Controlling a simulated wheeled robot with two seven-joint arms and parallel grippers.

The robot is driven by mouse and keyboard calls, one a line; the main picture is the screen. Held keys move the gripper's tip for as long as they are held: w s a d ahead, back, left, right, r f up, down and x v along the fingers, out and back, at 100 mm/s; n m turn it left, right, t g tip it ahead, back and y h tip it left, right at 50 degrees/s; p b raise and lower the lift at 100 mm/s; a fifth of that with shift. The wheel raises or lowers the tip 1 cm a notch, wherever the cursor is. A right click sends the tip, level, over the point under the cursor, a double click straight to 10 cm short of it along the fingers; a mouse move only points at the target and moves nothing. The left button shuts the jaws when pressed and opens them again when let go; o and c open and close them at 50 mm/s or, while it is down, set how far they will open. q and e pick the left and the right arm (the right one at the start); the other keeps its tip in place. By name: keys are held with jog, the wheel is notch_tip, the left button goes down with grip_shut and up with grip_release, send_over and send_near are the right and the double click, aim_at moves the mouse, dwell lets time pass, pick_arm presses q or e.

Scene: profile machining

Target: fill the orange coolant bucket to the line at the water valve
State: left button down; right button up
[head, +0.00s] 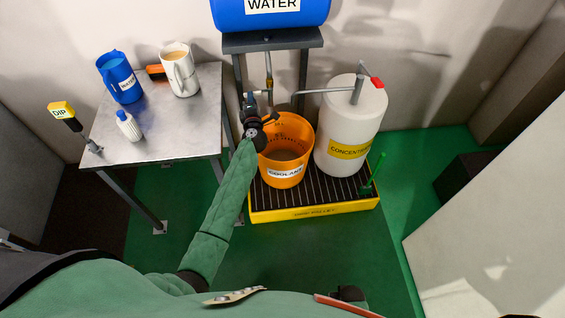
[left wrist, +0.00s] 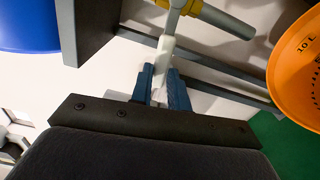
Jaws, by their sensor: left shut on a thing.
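The orange coolant bucket (head: 293,172) stands upright on the yellow spill pallet, under the water pipe. Dull liquid shows low inside it, with dark level marks on the inner wall above. Its rim also shows at the right of the left wrist view (left wrist: 301,85). The water valve (head: 268,83) hangs on a pipe below the blue water tank (head: 270,14). My left gripper (head: 250,98) is beside the valve, its blue fingers (left wrist: 161,85) shut on the pale valve lever (left wrist: 163,58). I cannot tell whether water is running.
A white concentrate drum (head: 345,125) with a pump stands right of the bucket on the yellow spill pallet (head: 315,212). A steel table (head: 160,135) at left holds a blue jug (head: 121,78), a white jug (head: 180,72) and a small bottle (head: 128,126). Green floor in front is clear.

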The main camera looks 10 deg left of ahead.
pick_arm(q)
jog(key=f+n+b, duration=0.2)
jog(key=shift+d+n, duration=0.2)
jog(key=shift+n, duration=0.2)
jog(key=shift+w+d+f+n+b, duration=0.1)
jog(key=shift+d+f+n+b, duration=0.25)
jog(key=shift+n+b, duration=0.35)
jog(key=shift+w+d+f+n+b, duration=0.1)
jog(key=shift+f+n+b, duration=0.3)
jog(key=shift+n+b, duration=0.3)
jog(key=shift+d+f+n+b, duration=0.25)
jog(key=shift+f+n+b, duration=0.15)
jog(key=shift+n+b, duration=0.25)
